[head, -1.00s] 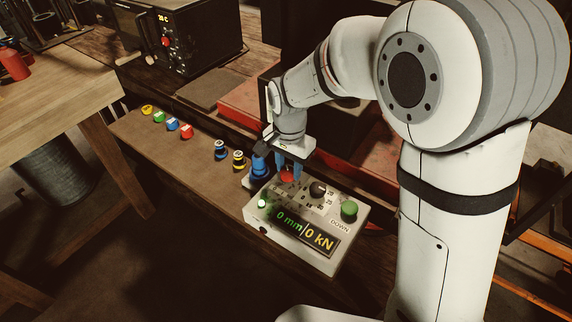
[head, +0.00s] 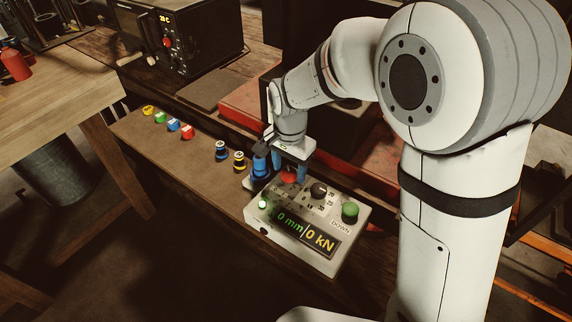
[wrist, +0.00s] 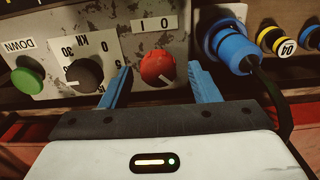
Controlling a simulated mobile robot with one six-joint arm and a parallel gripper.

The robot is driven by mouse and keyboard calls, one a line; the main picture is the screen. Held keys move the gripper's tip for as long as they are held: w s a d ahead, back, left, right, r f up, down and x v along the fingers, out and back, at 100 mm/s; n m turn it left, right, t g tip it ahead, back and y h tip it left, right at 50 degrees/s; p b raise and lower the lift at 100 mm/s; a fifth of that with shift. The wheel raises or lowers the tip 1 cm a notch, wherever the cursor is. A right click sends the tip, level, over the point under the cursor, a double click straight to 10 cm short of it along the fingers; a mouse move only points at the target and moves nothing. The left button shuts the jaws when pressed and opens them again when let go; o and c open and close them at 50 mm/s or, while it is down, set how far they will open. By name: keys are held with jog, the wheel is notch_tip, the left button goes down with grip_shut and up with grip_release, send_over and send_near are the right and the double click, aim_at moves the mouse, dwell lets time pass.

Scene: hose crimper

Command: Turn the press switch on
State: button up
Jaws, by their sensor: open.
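The press control box (head: 290,240) stands on the bench with a lit display reading 0 mm and 0 kN and a lit white-green lamp (head: 263,204). Its red rotary switch (wrist: 157,68) sits under a label marked with 1 and 0 in the wrist view; it also shows in the head view (head: 288,176). My gripper (wrist: 160,80) is open, with one blue finger on each side of the red switch. The fingers look apart from the knob. The knob's pointer shows as a small light mark, and its exact setting is hard to tell.
A black dial (wrist: 78,74) and a green DOWN button (wrist: 28,76) lie left of the switch in the wrist view. A blue plug with a black cable (wrist: 232,50) is close on the right. Several coloured fittings (head: 172,124) line the bench.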

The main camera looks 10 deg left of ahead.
aim_at(289, 171)
jog(key=shift+r, duration=0.15)
notch_tip(289, 171, up, 8)
jog(key=shift+f, duration=0.25)
dwell(0.5)
